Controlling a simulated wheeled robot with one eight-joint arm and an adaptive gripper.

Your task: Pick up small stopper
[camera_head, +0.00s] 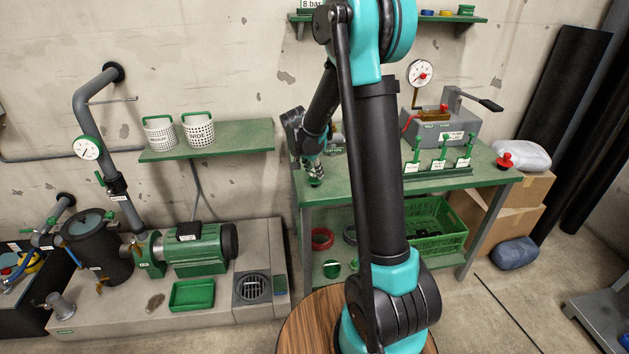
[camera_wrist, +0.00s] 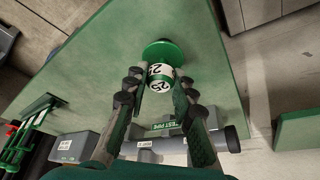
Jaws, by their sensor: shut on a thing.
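The small stopper is a green piece with a wide round flange (camera_wrist: 163,50) and a white band bearing black figures that look like 25. In the wrist view my gripper (camera_wrist: 160,82) is shut on its banded part, one finger on each side, with the flange beyond the fingertips. In the head view my gripper (camera_head: 312,165) is over the left end of the green bench, with the green stopper (camera_head: 316,182) under it. I cannot tell whether the stopper touches the bench top.
The green bench (camera_head: 375,183) carries a rack of labelled green pieces (camera_head: 438,168), a grey gauge unit (camera_head: 440,125) and a red knob (camera_head: 505,161). In the wrist view a grey pipe labelled TEST PIPE (camera_wrist: 205,140) lies close by. A wall shelf (camera_head: 225,141) holds two white baskets.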

